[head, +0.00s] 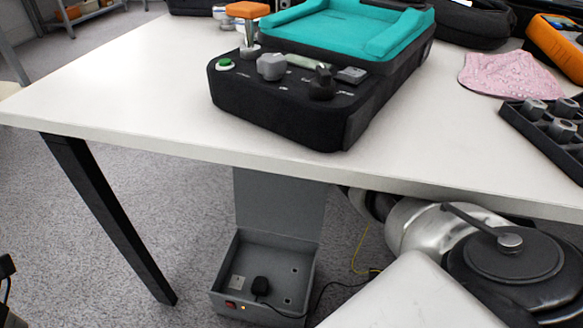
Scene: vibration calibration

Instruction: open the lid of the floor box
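The grey floor box (218,297) stands on the carpet under the table's front edge. Its lid (278,205) stands upright at the back of the box, and its upper end is hidden by the table. The inside of the box is exposed, with a pale socket plate (237,283) and a black plug (260,286) with a cable. A red switch (231,304) and a small orange light show on its front. My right arm reaches under the table to the right of the box; its gripper is hidden. My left gripper is not identifiable in view.
The white table (130,90) overhangs the box, with a dark leg (108,220) to the left. A black device (290,110) with knobs and a teal tray (345,28) is on top. A yellow cable (356,250) lies right of the box. Carpet left of the box is clear.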

